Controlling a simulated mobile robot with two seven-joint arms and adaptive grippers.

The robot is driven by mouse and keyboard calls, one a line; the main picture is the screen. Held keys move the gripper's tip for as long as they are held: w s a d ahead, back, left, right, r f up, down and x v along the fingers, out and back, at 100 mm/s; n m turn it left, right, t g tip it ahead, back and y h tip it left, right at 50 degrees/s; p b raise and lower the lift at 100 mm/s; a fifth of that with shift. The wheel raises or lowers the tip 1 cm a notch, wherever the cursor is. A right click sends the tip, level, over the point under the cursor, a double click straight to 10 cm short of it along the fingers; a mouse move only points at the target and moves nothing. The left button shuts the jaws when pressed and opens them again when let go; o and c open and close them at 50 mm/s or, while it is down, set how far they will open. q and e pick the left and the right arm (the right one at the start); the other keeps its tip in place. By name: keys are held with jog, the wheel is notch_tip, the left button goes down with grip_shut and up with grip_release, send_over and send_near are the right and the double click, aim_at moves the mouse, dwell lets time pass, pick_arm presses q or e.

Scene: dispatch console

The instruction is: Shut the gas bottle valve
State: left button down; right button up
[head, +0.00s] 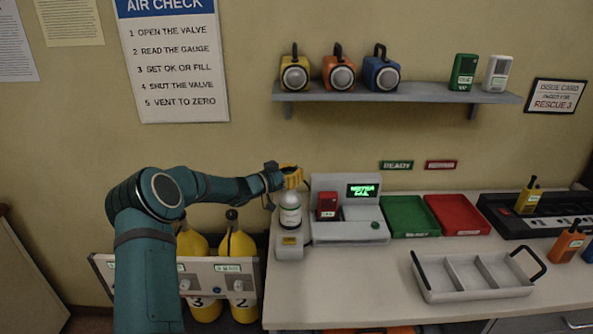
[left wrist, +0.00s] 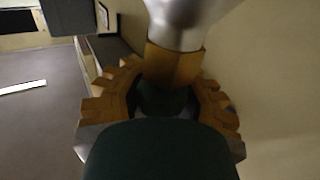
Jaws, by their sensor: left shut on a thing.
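The gas bottle (head: 290,212) is a small white bottle standing upright in a pale holder (head: 289,246) at the left end of the counter. My left gripper (head: 292,176) reaches in from the left at the bottle's top, its yellow fingers shut on the valve there. In the left wrist view, the toothed yellow fingers of my gripper (left wrist: 160,100) lie on both sides of a dark part below the brass valve body (left wrist: 174,66). The silvery bottle shoulder (left wrist: 186,22) adjoins the brass. The valve knob is mostly hidden. My right gripper is not in view.
A grey console (head: 347,230) with a lit green display stands right of the bottle. Green (head: 409,216) and red (head: 457,214) trays and a divided carrier (head: 475,294) are farther right. Large yellow cylinders (head: 238,246) stand in a rack at left. The counter's front middle is clear.

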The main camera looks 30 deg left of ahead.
pick_arm(q)
jog(key=c, duration=0.6)
grip_release()
jog(key=shift+s+a, duration=0.2)
jog(key=shift+s, duration=0.05)
jog(key=shift+w+d, duration=0.1)
jog(key=v, duration=1.2)
